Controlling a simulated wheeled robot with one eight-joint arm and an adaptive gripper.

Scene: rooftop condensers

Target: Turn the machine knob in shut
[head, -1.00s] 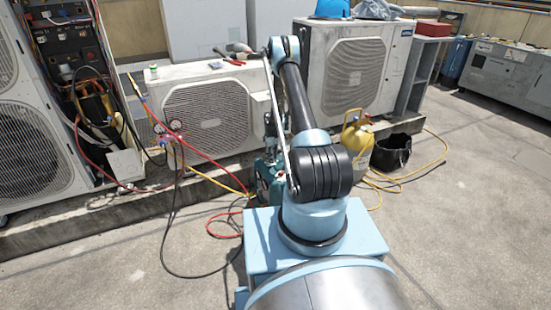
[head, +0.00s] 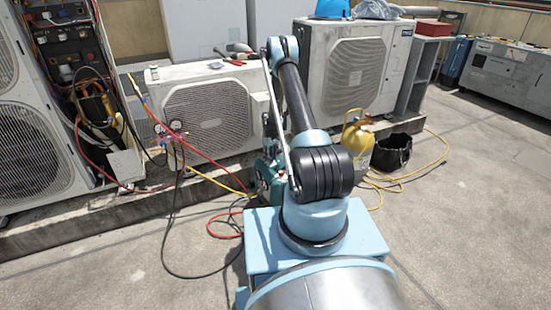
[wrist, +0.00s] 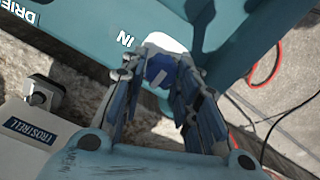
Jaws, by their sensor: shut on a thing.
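The teal machine (head: 266,172) stands on the ground behind my arm in the head view, mostly hidden by it. In the wrist view its teal body (wrist: 150,20) fills the top, with the white letters "IN" beside a blue knob (wrist: 161,71). The knob has a pale mark on its face and a white patch behind it. My gripper (wrist: 162,80) has its two fingers on either side of the knob and is shut on it. In the head view the fingers are too hidden to make out.
A pale box with a brand label (wrist: 30,130) lies close left of my gripper in the wrist view. Red and black hoses (head: 225,225) run over the ground beside the machine. A yellow cylinder (head: 357,135) and black bucket (head: 392,152) stand right. Condensers (head: 205,115) stand behind.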

